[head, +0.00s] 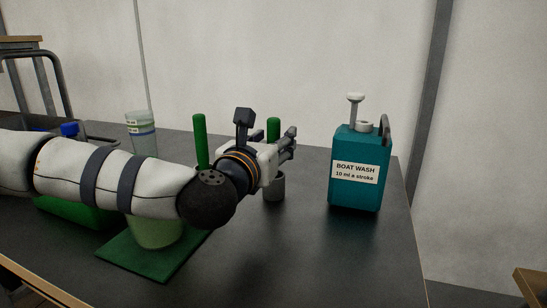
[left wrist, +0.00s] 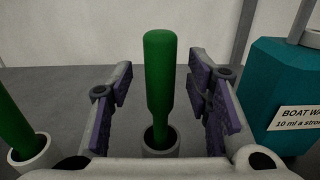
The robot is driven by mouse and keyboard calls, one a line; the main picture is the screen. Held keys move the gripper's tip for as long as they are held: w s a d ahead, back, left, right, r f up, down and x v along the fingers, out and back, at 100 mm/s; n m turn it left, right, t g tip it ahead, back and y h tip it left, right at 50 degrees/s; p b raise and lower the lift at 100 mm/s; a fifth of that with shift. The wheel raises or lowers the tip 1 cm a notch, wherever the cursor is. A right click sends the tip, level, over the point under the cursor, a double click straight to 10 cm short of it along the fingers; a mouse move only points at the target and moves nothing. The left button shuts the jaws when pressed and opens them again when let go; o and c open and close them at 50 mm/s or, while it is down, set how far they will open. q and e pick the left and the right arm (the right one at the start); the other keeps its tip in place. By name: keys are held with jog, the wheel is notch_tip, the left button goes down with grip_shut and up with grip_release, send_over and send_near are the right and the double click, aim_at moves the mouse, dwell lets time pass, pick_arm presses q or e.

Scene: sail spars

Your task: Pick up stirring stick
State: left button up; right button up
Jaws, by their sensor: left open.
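A green stick (head: 273,126) stands upright in a small grey cup (head: 274,188) on the dark table. In the left wrist view the green stick (left wrist: 160,75) rises between the two purple-padded fingers of my left gripper (left wrist: 160,95), with a gap on each side. The gripper (head: 289,144) is open and empty, at the height of the stick. A second green stick (head: 200,140) stands to the left, its base hidden by my arm; in the wrist view it (left wrist: 14,120) leans in a pale cup (left wrist: 30,153). My right gripper is out of view.
A teal boat wash jug (head: 354,185) with a pump stands right of the cup. A green mat (head: 160,260) bears a pale green container (head: 154,232), partly behind my arm. A clear measuring cup (head: 141,130) and a blue-capped item (head: 70,130) are further left. The front right table is clear.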

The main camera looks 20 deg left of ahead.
pick_arm(q)
jog(key=shift+w+f, duration=0.1)
jog(key=shift+w, duration=0.25)
grip_shut()
